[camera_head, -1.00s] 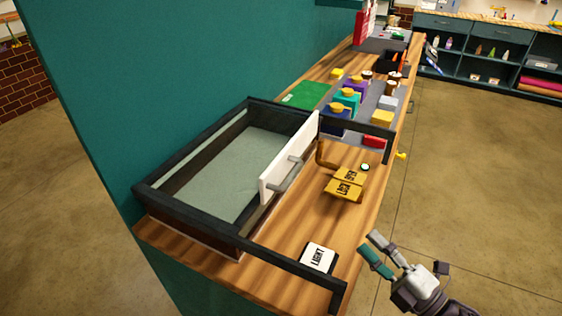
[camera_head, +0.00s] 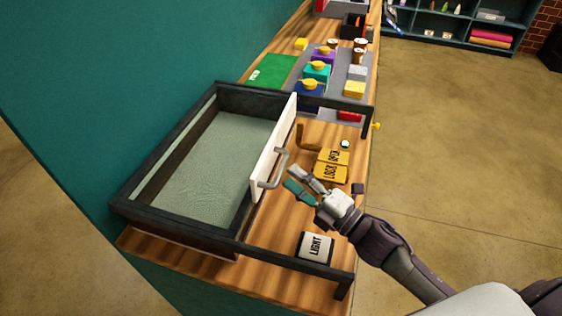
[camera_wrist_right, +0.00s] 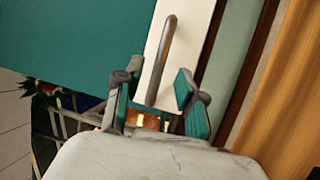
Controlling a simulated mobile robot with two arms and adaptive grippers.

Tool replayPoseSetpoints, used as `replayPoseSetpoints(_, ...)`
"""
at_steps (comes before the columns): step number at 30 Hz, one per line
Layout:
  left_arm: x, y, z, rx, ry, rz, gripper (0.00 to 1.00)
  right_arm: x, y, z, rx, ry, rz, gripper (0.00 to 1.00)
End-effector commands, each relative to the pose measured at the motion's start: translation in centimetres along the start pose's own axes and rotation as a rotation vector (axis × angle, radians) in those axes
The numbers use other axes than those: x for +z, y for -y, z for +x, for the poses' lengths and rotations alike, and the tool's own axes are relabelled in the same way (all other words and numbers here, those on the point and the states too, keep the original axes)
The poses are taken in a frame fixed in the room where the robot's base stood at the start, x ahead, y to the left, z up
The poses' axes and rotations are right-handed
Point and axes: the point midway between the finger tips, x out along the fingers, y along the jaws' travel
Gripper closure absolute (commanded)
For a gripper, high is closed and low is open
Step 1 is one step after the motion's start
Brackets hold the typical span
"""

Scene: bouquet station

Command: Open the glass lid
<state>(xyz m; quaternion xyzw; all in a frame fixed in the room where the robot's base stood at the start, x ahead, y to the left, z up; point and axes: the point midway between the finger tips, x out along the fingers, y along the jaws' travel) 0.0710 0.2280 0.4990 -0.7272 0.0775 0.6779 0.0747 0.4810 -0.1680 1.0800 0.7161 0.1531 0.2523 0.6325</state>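The glass lid (camera_head: 215,165) is a pale green pane in a dark-framed box on the wooden counter. A white panel (camera_head: 287,131) stands along its right side and carries a grey bar handle (camera_head: 276,169). The panel (camera_wrist_right: 172,75) and handle (camera_wrist_right: 163,62) also show in the right wrist view. My right gripper (camera_head: 294,180) is open just right of the handle in the head view. In the wrist view my right gripper (camera_wrist_right: 156,98) has its fingers on either side of the handle's lower end; contact is unclear. My left gripper is not in view.
A yellow lever plate marked OPEN and LOCK (camera_head: 331,171) lies right of the handle. A white LIGHT button (camera_head: 316,247) and a dark rail (camera_head: 290,265) are at the near side. Several colored boxes stand farther back.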

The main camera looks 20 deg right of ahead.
Motion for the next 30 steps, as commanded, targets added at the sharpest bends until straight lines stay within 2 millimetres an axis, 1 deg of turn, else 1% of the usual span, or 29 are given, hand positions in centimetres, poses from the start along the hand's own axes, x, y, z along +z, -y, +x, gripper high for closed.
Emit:
replayPoseSetpoints(1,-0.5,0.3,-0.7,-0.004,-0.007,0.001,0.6,0.0,-0.5,1.1,0.003,0.0,0.0,0.61)
replayPoseSetpoints(3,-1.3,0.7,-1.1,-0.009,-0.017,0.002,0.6,0.0,-0.4,2.2,0.002,0.0,-0.001,0.61)
replayPoseSetpoints(7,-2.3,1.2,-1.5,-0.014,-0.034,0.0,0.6,0.0,-0.2,3.6,0.001,0.001,0.001,0.61)
replayPoseSetpoints(12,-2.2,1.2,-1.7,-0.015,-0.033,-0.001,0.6,0.0,0.0,4.3,-0.001,0.001,0.0,0.61)
replayPoseSetpoints(19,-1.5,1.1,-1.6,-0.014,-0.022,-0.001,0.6,0.0,0.1,4.3,-0.001,0.0,0.0,0.61)
replayPoseSetpoints(20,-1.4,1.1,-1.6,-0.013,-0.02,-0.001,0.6,0.0,0.1,4.3,-0.001,0.0,0.0,0.64)
replayPoseSetpoints(21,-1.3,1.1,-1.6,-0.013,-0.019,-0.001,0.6,0.0,0.1,4.3,-0.001,0.0,0.0,0.71)
replayPoseSetpoints(26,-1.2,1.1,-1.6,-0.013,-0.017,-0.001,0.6,0.0,0.1,4.3,-0.001,0.0,0.0,0.98)
replayPoseSetpoints(27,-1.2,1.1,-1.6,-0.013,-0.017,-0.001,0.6,0.0,0.1,4.3,-0.001,0.0,0.0,1.0)
replayPoseSetpoints(30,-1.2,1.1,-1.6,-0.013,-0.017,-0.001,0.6,0.0,0.1,4.3,-0.001,0.0,0.0,1.0)
